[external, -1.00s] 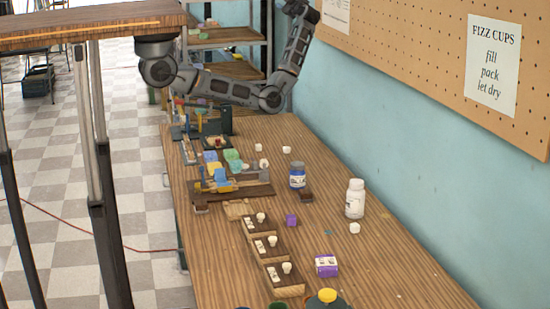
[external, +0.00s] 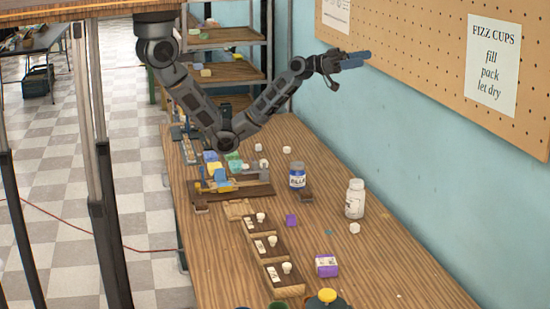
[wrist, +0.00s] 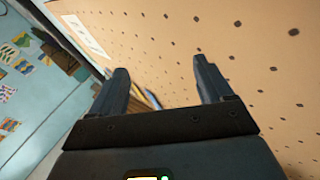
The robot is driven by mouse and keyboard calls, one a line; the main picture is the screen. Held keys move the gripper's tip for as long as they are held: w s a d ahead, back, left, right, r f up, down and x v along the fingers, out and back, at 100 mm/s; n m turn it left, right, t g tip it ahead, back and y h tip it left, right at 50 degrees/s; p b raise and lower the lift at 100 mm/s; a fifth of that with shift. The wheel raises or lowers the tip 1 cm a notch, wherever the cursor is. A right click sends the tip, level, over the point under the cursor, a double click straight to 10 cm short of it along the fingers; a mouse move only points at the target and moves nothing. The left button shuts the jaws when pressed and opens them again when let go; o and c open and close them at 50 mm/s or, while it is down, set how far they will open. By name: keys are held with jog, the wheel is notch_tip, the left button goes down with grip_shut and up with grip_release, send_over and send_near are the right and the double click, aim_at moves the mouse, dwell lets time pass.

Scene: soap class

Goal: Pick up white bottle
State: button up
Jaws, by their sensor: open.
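The white bottle (external: 355,199) stands upright on the wooden bench, right of the middle, near the blue wall. It has a white cap and a pale label. My gripper (external: 362,57) is high above the bench in front of the pegboard, well above and apart from the bottle. In the wrist view my gripper (wrist: 165,82) has its two fingers wide apart with nothing between them, facing the pegboard. The bottle is not visible in the wrist view.
A purple box (external: 327,265) and wooden trays (external: 284,279) are nearer. The pegboard (external: 430,60) is close to my gripper.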

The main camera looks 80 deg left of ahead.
jog(key=s+d+f+g+y, duration=0.1)
jog(key=s+d+f+g, duration=0.35)
jog(key=f, duration=0.35)
send_near(359, 187)
jog(key=w+x, duration=0.1)
jog(key=x, duration=0.3)
jog(key=w+d+b, duration=0.1)
jog(key=w+d+f+t+b, duration=0.1)
jog(key=shift+w+d, duration=0.1)
jog(key=shift+d, duration=0.2)
jog(key=shift+w+d+r+b, duration=0.25)
jog(key=shift+w+d+b, duration=0.25)
jog(key=shift+d+b, duration=0.15)
jog(key=shift+a, duration=0.1)
jog(key=c, duration=1.2)
